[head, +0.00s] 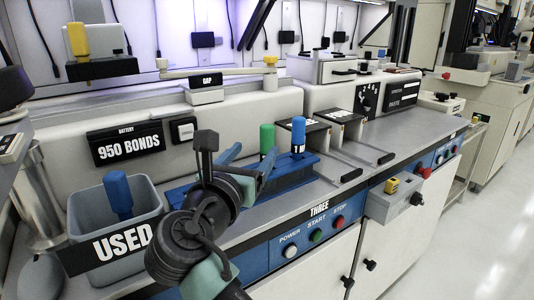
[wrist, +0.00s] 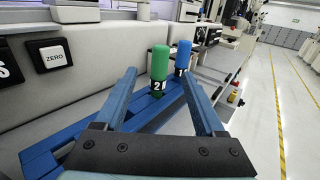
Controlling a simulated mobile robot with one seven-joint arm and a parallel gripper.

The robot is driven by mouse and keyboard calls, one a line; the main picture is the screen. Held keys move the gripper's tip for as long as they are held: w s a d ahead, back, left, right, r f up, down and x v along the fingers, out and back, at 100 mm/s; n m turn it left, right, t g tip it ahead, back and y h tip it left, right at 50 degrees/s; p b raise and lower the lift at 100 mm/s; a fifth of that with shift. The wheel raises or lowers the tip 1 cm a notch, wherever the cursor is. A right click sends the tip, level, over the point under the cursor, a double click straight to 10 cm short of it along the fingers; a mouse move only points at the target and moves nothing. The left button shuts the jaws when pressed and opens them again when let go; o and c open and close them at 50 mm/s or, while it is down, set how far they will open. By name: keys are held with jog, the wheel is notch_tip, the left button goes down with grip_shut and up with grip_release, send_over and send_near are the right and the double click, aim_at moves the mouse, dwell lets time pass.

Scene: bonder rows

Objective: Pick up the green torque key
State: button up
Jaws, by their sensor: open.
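The green torque key (head: 267,140) stands upright in a blue rack (head: 290,180) on the bench. In the wrist view the green key (wrist: 160,64) has a black tag marked 2 at its base. My gripper (head: 250,163) is open and empty, in front of the key. In the wrist view its two blue fingers (wrist: 157,76) reach toward the key, which appears between the fingertips. I cannot tell the exact gap left to the key. The key's lower part is hidden in the head view.
A blue key (head: 298,138) tagged 1 stands in the rack right beside the green one. A grey bin labelled USED (head: 85,215) holds another blue key (head: 118,192). Black-handled trays (head: 335,165) sit right of the rack. A beige housing (wrist: 80,75) runs behind.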

aim_at(265, 137)
jog(key=shift+b+x, duration=1.15)
jog(key=shift+x, duration=3.5)
jog(key=shift+r, duration=0.1)
grip_shut()
